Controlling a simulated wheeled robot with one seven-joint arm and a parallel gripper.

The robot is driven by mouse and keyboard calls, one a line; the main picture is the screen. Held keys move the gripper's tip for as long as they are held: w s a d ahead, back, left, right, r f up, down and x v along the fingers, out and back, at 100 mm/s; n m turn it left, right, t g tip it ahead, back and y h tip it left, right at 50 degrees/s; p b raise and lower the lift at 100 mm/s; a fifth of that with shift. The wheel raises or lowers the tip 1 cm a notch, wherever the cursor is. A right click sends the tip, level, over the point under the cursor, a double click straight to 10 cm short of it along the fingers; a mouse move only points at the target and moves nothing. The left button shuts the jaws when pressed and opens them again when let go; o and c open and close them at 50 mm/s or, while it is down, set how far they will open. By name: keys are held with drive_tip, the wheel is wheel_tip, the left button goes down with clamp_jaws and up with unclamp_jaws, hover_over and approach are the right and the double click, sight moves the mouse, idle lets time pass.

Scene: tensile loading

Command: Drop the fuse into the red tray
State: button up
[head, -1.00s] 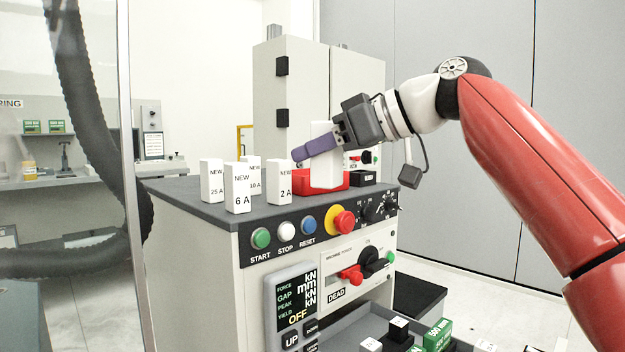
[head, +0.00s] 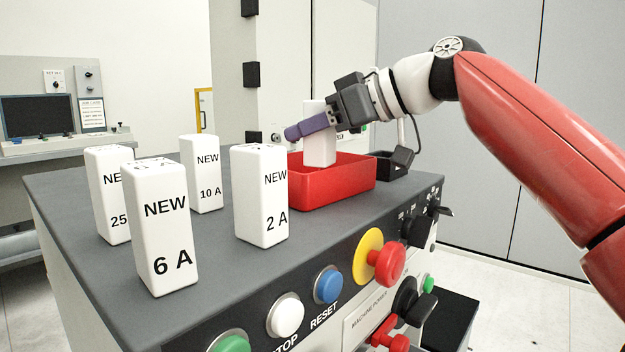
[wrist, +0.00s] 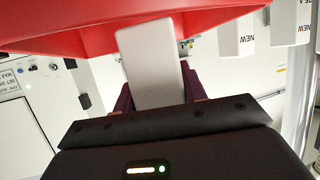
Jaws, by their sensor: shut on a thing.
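My gripper (head: 310,128) is shut on a plain white block-shaped fuse (head: 319,150). The fuse is upright, with its lower part inside or just behind the rim of the red tray (head: 335,186); I cannot tell whether it touches the tray floor. The purple fingers cross the fuse's upper part. In the wrist view the white fuse (wrist: 150,68) sits between the fingers, in front of the red tray (wrist: 60,38). No label shows on the held fuse.
White blocks marked NEW stand left of the tray: 6 A (head: 162,230), 2 A (head: 262,195), 10 A (head: 205,175) and 25 A (head: 108,195). A black holder (head: 396,162) is right of the tray. Buttons and a red knob (head: 388,265) line the front panel.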

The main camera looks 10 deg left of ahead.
sight(313, 148)
drive_tip(key=shift+s+f+b, duration=0.1)
drive_tip(key=shift+f+b, duration=0.75)
drive_tip(key=shift+f, duration=0.65)
drive_tip(key=o, duration=1.2)
drive_tip(key=shift+d, duration=0.1)
drive_tip(key=shift+b+v, duration=0.55)
drive_tip(key=shift+v, duration=3.35)
